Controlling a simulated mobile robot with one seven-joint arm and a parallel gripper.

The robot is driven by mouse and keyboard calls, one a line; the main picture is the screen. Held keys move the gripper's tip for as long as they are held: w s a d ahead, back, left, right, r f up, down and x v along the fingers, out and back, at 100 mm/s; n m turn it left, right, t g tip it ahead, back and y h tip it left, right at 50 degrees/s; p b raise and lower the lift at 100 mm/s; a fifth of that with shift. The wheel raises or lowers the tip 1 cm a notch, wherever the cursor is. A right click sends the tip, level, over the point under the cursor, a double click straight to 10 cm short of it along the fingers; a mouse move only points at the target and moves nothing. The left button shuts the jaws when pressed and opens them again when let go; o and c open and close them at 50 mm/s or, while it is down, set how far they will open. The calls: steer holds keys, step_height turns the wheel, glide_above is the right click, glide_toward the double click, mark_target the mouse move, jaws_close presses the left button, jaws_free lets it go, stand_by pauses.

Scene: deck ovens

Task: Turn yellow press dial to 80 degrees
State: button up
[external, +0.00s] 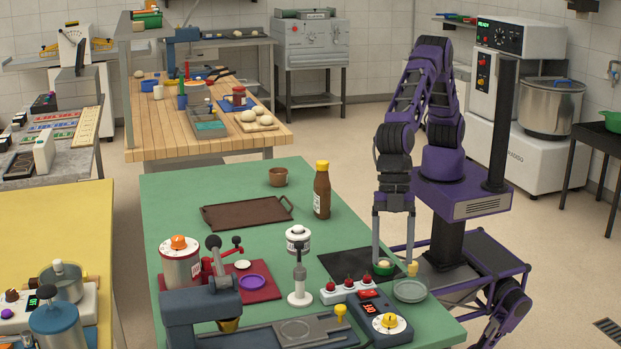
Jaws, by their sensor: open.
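A yellow dial (389,320) sits on a white round scale at the right front of the green table. It belongs to a dark blue unit with a small red display, at the end of the blue-grey press (205,300). The scale marks are too small to read. My gripper (393,264) points down behind and above the dial, apart from it.
A white block with several red knobs (345,291) stands left of the dial. A glass dish (410,290) and a yellow-topped piece (412,268) stand behind it. A brown bottle (321,190), brown tray (246,213) and orange-dialled canister (180,260) are farther left.

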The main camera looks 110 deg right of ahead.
mark_target(390, 316)
steer(key=x, duration=1.2)
steer(key=shift+a+f, duration=0.15)
steer(key=shift+f, duration=0.05)
jaws_close()
